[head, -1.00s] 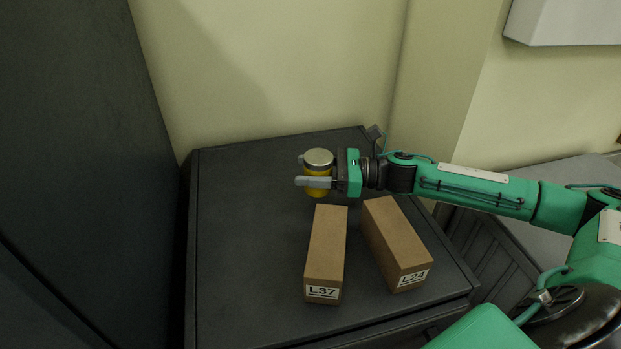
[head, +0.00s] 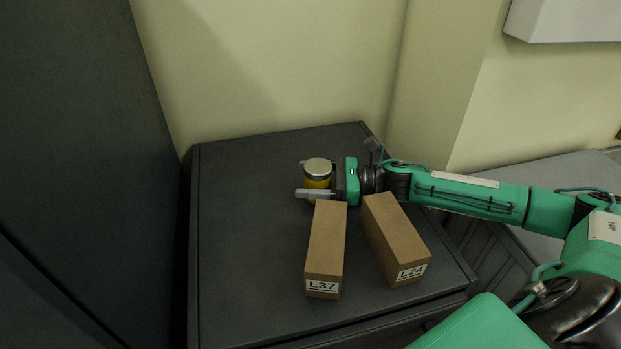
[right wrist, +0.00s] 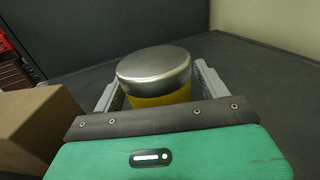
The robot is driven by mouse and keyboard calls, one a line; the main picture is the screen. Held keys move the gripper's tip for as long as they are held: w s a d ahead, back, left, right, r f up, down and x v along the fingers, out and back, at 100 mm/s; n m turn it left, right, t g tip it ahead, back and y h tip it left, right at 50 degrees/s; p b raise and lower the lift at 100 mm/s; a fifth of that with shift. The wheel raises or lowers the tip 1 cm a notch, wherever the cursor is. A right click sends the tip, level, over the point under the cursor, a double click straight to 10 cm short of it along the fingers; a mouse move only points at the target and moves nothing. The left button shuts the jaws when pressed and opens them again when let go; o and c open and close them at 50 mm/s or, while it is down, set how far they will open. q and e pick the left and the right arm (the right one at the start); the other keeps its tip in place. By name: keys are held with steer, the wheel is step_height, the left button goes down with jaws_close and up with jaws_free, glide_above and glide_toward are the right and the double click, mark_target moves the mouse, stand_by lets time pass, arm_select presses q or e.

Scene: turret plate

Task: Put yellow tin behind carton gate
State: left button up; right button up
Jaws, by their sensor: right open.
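The yellow tin (head: 317,181) with a silver lid stands upright at the back of the dark cabinet top, behind the far ends of the two brown cartons. One carton (head: 326,243) is labelled L37, the other (head: 396,238) L24; together they form the gate. My right gripper (head: 306,180) comes in from the right, open, with one finger on each side of the tin. The right wrist view shows the tin (right wrist: 155,80) between the fingers with small gaps. The near finger hides the tin's lower part in the head view. My left gripper is not in view.
The cabinet top (head: 245,250) is clear to the left of the cartons. A wall (head: 290,70) rises behind it, and a tall dark panel (head: 80,150) stands at the left. A lower grey surface (head: 540,170) lies to the right.

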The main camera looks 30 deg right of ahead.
steer(key=shift+r, duration=0.2)
steer(key=b+v, duration=0.2)
steer(key=v, duration=0.1)
steer(key=b+v, duration=0.3)
steer(key=shift+s+d+f+b, duration=0.15)
steer(key=shift+d+f+b, duration=0.05)
steer(key=shift+d+b, duration=0.1)
steer(key=shift+v, duration=1.1)
steer(key=p, duration=0.1)
steer(key=s+d+p, duration=0.1)
steer(key=p, duration=0.1)
steer(key=shift+d+r, duration=0.25)
steer(key=shift+r, duration=0.1)
steer(key=shift+o, duration=0.5)
steer(key=shift+s+d+f+p, duration=0.15)
steer(key=shift+s+d+p, duration=0.15)
steer(key=shift+d+p, duration=0.35)
